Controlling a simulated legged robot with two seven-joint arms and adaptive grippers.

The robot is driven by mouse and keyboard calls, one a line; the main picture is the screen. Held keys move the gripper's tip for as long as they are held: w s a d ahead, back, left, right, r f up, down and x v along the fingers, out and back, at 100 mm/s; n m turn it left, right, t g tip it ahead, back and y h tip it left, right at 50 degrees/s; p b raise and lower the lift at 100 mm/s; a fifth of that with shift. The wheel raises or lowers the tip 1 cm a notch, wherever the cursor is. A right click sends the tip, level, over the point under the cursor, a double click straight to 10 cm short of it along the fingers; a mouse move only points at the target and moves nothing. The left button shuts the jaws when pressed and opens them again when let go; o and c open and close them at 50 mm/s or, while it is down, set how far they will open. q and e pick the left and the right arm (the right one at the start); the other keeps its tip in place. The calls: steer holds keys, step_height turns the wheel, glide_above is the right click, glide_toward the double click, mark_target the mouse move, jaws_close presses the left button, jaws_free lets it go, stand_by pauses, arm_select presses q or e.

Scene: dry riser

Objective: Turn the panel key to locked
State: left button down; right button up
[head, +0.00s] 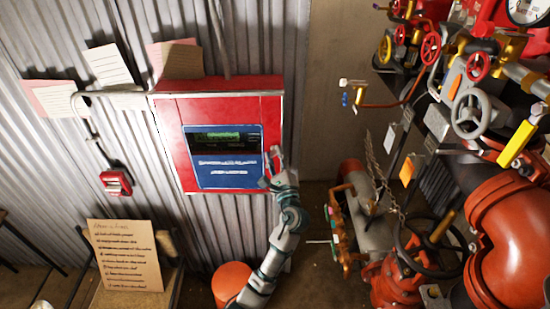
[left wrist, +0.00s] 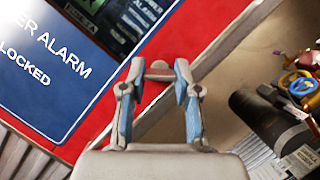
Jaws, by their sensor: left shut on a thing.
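The red alarm panel (head: 272,110) hangs on the corrugated wall, with a blue face (head: 228,175) and a lit green display. My left gripper (head: 273,160) is at the lower right of the panel front. In the left wrist view my left gripper (left wrist: 160,72) is shut on a small grey piece, the panel key (left wrist: 159,68), in front of the red border. The fingers mostly hide the key, and I cannot tell which way it is turned. The blue face in the left wrist view (left wrist: 45,95) carries the words "ER ALARM" and "LOCKED". My right gripper is not in view.
Red pipes (head: 515,225), valves and a grey handwheel (head: 468,115) crowd the right side. A small red call box (head: 116,181) is on the wall at left. A handwritten board (head: 125,255) stands below it. Bare wall (head: 333,90) lies right of the panel.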

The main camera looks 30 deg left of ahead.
arm_select(q)
steer(key=shift+n+g, duration=0.3)
steer(key=shift+n, duration=0.4)
steer(key=shift+n+g, duration=0.4)
steer(key=shift+n, duration=0.7)
steer(key=n+g, duration=0.1)
steer(key=n, duration=0.2)
steer(key=shift+r+p, duration=0.1)
steer(key=shift+p, duration=0.3)
steer(key=shift+d+n+g, duration=0.1)
steer(key=shift+n+g, duration=0.2)
steer(key=shift+n, duration=0.1)
steer(key=shift+n+g+h+p, duration=0.4)
steer(key=shift+n+p, duration=0.2)
steer(key=shift+n, duration=1.1)
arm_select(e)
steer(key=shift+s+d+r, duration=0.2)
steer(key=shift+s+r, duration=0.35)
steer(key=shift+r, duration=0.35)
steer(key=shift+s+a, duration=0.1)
